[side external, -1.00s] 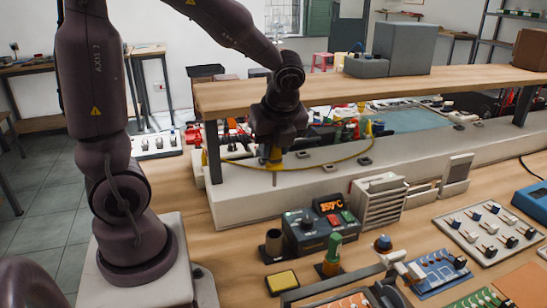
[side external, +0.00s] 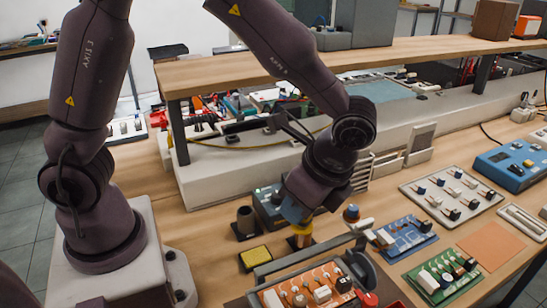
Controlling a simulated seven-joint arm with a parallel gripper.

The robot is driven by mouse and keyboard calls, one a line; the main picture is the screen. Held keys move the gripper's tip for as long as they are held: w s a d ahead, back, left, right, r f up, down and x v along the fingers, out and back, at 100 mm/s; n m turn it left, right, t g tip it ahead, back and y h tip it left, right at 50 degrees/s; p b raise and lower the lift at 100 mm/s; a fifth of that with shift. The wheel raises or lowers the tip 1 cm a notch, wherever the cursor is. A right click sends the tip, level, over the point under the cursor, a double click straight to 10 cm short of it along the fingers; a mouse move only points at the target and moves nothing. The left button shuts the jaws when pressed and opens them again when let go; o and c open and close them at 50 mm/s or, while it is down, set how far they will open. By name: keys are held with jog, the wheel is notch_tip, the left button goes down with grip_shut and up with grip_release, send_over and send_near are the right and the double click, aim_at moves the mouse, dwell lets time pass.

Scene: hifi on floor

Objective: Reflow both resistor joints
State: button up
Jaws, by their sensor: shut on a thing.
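The orange circuit board (side external: 276,299) with several components lies in a dark frame in front of the gripper, at the bottom edge. I cannot make out which parts are the resistor joints. The dark iron holder (side external: 246,222) stands empty to the left. The soldering station (side external: 268,205) is partly hidden by my gripper.
A grey clamp bar (side external: 300,257) runs between gripper and board. A yellow sponge (side external: 254,255) lies to the left. A blue board (side external: 405,237), a green board (side external: 445,278) and a component tray (side external: 433,200) lie to the right. The wooden shelf (side external: 410,53) spans behind.

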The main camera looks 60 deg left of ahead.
jog(key=shift+s+d+f+n+g+h, duration=0.35)
jog(key=shift+d+f+n, duration=0.4)
jog(key=shift+n, duration=0.85)
jog(key=shift+s+d+f+n+g+h, duration=0.2)
jog(key=shift+d+f+n+g+h, duration=0.35)
jog(key=shift+n, duration=1.05)
jog(key=shift+s+d+f+n+g+h, duration=0.25)
jog(key=shift+d+f+n+h, duration=0.35)
jog(key=shift+d+n, duration=0.75)
jog(key=shift+a+f, duration=0.3)
jog(key=shift+f, duration=0.3)
jog(key=shift+n, duration=0.25)
notch_tip(320, 180, up, 5)
jog(key=shift+f, duration=0.15)
dwell(0.4)
jog(key=shift+w+f, duration=0.6)
jog(key=shift+f, duration=0.35)
jog(key=shift+w+f, duration=0.55)
jog(key=shift+f, duration=0.35)
